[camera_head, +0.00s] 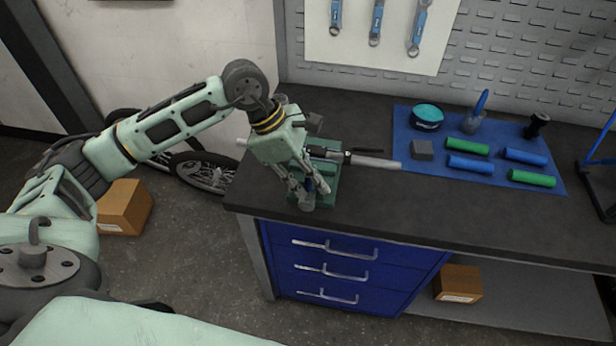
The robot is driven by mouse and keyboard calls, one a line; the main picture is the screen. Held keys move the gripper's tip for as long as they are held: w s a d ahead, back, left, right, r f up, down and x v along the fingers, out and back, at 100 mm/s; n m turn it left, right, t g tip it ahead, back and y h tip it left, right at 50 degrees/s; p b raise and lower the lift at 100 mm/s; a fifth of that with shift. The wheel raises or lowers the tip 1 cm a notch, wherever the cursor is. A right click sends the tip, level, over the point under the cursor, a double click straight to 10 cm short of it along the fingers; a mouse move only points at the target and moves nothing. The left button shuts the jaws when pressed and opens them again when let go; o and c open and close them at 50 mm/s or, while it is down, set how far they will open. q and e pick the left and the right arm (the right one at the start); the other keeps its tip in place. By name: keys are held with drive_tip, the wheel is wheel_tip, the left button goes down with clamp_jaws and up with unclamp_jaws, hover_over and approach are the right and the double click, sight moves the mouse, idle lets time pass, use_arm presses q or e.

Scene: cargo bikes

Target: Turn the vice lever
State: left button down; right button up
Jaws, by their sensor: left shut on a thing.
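A green vice (329,178) stands at the left front corner of the dark workbench (420,212). A grey tube (375,162) runs sideways at the vice and sticks out to the right. My left gripper (312,196) is over the front of the vice, pointing down, and covers part of it. Its fingers are shut at the front of the vice, where the vice lever is largely hidden behind them. My right gripper is not in view.
A blue mat (401,126) holds green and blue rolls, a grey block (422,150), a teal-topped tin (427,117) and a brush (475,115). Wrenches hang behind. Blue drawers (330,267) are below.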

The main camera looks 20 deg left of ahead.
use_arm(q)
drive_tip(key=shift+w+d+r, duration=0.1)
drive_tip(key=shift+w, duration=0.05)
drive_tip(key=c, duration=2)
unclamp_jaws()
drive_tip(key=o, duration=0.3)
drive_tip(key=shift+w+d, duration=0.1)
drive_tip(key=shift+d, duration=0.1)
drive_tip(key=shift+a+r, duration=0.15)
drive_tip(key=shift+a, duration=0.15)
drive_tip(key=v, duration=1.1)
drive_tip(key=shift+r, duration=0.2)
